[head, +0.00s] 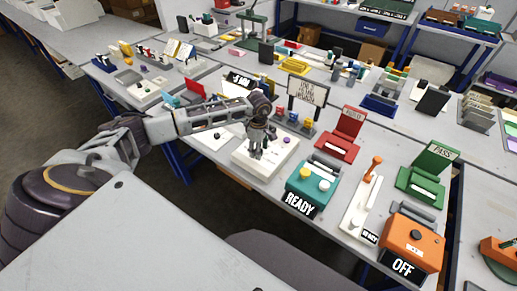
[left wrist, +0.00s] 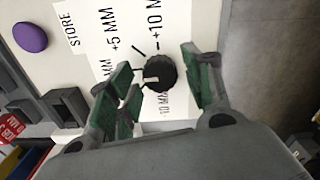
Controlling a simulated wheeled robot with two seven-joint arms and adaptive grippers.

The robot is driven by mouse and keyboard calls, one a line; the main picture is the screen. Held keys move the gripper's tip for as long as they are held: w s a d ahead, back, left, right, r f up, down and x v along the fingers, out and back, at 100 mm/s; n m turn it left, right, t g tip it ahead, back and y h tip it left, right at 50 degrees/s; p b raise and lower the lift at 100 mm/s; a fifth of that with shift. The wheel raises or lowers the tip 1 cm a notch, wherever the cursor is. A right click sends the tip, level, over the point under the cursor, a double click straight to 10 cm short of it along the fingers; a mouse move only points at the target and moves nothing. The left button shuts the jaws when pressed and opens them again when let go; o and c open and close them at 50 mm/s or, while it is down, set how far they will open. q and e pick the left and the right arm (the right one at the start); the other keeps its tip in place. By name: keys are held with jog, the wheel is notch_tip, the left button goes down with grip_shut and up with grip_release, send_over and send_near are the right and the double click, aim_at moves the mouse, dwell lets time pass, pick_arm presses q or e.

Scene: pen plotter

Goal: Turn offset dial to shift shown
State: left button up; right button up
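The offset dial (left wrist: 157,72) is a black ridged knob with a short white mark, on a white panel (left wrist: 80,75) in the left wrist view. Printed labels beside it include "+5 MM" and "+10 M", partly cut off. My left gripper (left wrist: 160,76) is open, with green-padded fingers on both sides of the dial; I cannot tell whether they touch it. In the head view my left gripper (head: 257,148) points down over the white plotter panel (head: 248,160) and hides the dial. A dark sign (head: 238,80) stands behind the arm; I cannot read it surely. My right gripper is not in view.
A purple button (left wrist: 30,37) and a dark square fitting (left wrist: 68,103) lie left of the dial. In the head view a teal READY box (head: 303,180), a red stand (head: 340,140) and an orange OFF box (head: 412,240) stand to the right. A framed sign (head: 307,91) stands behind.

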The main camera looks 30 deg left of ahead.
pick_arm(q)
jog(key=c, duration=0.8)
